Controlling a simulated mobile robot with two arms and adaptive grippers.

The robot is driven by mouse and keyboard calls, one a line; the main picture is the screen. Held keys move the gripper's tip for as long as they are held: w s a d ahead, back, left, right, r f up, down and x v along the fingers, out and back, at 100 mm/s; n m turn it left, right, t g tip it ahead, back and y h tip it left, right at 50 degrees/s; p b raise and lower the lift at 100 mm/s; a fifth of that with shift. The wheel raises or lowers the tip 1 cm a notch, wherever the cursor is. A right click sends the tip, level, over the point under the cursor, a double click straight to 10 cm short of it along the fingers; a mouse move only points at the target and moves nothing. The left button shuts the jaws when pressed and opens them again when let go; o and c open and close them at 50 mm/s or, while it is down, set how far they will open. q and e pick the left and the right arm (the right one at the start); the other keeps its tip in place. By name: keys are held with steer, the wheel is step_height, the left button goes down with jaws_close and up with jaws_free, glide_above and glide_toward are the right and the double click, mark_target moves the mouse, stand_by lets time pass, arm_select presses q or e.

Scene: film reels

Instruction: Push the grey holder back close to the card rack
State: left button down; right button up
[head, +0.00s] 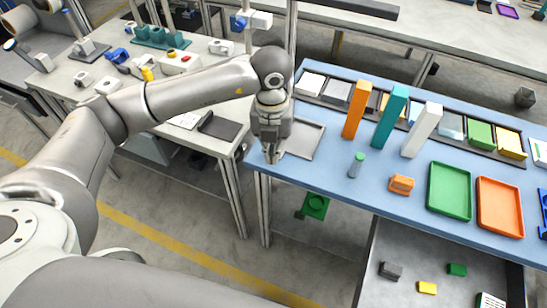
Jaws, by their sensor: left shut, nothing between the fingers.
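The grey holder (303,139), which I take to be the flat grey tray, lies at the left end of the blue table (325,175). The long dark card rack (324,89) runs along the back of the table, with cards in several colours. A strip of blue table shows between holder and rack. My left gripper (272,153) points down, shut and empty, at the holder's front left side near the table edge. It hides part of the holder; I cannot tell whether they touch. My right gripper is not in view.
Orange (356,110), teal (390,117) and white (422,130) upright blocks stand before the rack. A green-topped grey cylinder (356,165), an orange block (401,184), a green tray (449,191) and an orange tray (499,207) are to the right.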

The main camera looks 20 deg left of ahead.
mark_target(274, 167)
arm_select(q)
steer(key=f+p, duration=0.2)
steer(key=f, duration=0.8)
steer(key=shift+a, duration=0.2)
steer(key=shift+w+a+p, duration=0.2)
steer(key=shift+w+p, duration=0.05)
steer(key=shift+w, duration=0.75)
steer(key=shift+w+a+p, duration=0.2)
steer(key=shift+w+p, duration=0.05)
steer(key=shift+w, duration=0.75)
